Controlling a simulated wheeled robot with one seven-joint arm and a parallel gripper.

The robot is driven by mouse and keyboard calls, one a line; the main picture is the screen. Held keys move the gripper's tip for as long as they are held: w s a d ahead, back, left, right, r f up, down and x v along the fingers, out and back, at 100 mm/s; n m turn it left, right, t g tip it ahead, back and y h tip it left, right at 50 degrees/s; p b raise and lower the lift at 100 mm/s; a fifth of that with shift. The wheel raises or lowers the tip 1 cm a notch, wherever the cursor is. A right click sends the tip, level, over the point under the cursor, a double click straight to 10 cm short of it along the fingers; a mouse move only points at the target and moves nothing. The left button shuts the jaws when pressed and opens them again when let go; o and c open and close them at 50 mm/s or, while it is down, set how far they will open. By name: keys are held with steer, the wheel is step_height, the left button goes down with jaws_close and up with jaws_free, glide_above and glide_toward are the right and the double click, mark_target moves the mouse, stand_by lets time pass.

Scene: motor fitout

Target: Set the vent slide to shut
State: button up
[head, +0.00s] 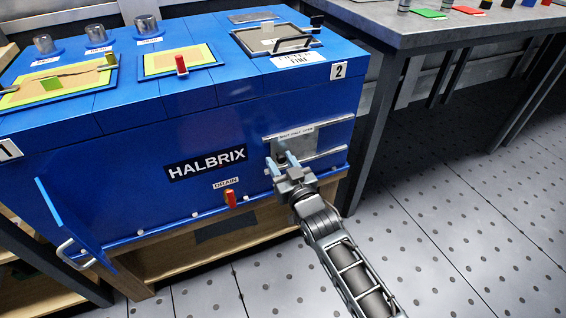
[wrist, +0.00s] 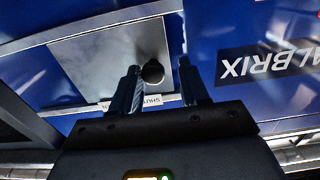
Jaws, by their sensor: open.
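The vent slide (head: 312,146) is a grey metal plate between two pale rails on the front of the blue machine, under a label that seems to read shut, half, open. It also shows in the wrist view (wrist: 105,62), upside down. Its dark round knob (wrist: 153,72) is near one end of the plate, the left end in the head view. My gripper (head: 280,158) is open at that end. In the wrist view its two fingers (wrist: 160,78) stand on either side of the knob, apart from it. The fingers partly hide the knob in the head view.
A red drain handle (head: 230,198) sticks out left of my gripper. A grey table (head: 440,28) with small coloured items stands at the right. The tiled floor (head: 450,220) is clear.

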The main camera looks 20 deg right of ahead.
steer(key=shift+o, duration=0.4)
steer(key=shift+s+d, duration=0.1)
steer(key=s+p, duration=0.1)
steer(key=s, duration=0.6)
steer(key=shift+s, duration=0.3)
steer(key=s+g, duration=0.1)
steer(key=s, duration=2)
steer(key=s+r+g, duration=0.1)
steer(key=s+r, duration=0.2)
steer(key=s, duration=0.4)
steer(key=s+r, duration=0.3)
steer(key=s, duration=0.5)
steer(key=s+r+g, duration=0.1)
steer(key=s+r, duration=0.5)
steer(key=r, duration=0.2)
step_height(320, 180, up, 18)
steer(key=p, duration=1.8)
steer(key=shift+r+p, duration=0.25)
steer(key=shift+p, duration=0.1)
